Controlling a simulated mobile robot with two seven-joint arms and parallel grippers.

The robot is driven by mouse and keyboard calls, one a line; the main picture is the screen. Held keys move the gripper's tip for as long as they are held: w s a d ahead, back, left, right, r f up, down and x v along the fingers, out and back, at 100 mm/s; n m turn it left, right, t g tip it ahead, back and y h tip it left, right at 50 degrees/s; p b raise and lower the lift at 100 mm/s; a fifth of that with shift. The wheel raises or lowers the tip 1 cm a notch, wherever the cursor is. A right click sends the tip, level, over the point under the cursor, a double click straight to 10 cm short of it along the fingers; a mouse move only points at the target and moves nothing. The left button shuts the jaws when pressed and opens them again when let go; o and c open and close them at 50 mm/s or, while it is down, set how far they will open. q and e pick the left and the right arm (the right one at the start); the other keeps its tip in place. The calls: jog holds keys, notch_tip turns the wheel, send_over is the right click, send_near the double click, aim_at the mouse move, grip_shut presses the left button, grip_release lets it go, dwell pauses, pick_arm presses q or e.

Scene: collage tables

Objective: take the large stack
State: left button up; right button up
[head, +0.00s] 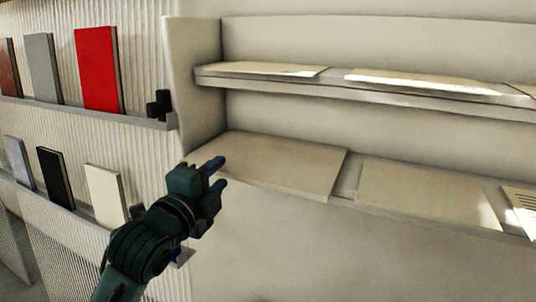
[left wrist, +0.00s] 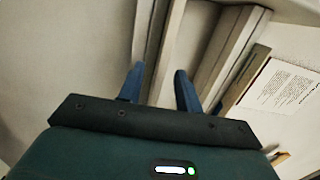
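A wide, flat, pale stack (head: 285,163) lies on the left part of the lower shelf in the head view. Another flat pale stack (head: 420,198) lies to its right on the same shelf. My left gripper (head: 217,174) is at the left front corner of the first stack, fingers pointing toward it. In the left wrist view the two blue fingers (left wrist: 159,84) are apart, with pale long edges between and beyond them. I cannot tell whether either finger touches the stack. My right gripper is not in view.
The upper shelf (head: 370,88) holds thin flat sheets above the stacks. A ribbed wall rack at left holds upright panels, including a red one (head: 97,70) and a cream one (head: 105,195). A small dark object (head: 159,104) sits at the rack's end. A printed sheet (left wrist: 281,87) shows in the wrist view.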

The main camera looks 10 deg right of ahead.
pick_arm(q)
jog(key=shift+x, duration=1.5)
jog(key=shift+a, duration=0.1)
jog(key=shift+c, duration=0.2)
grip_shut()
jog(key=shift+r, duration=0.1)
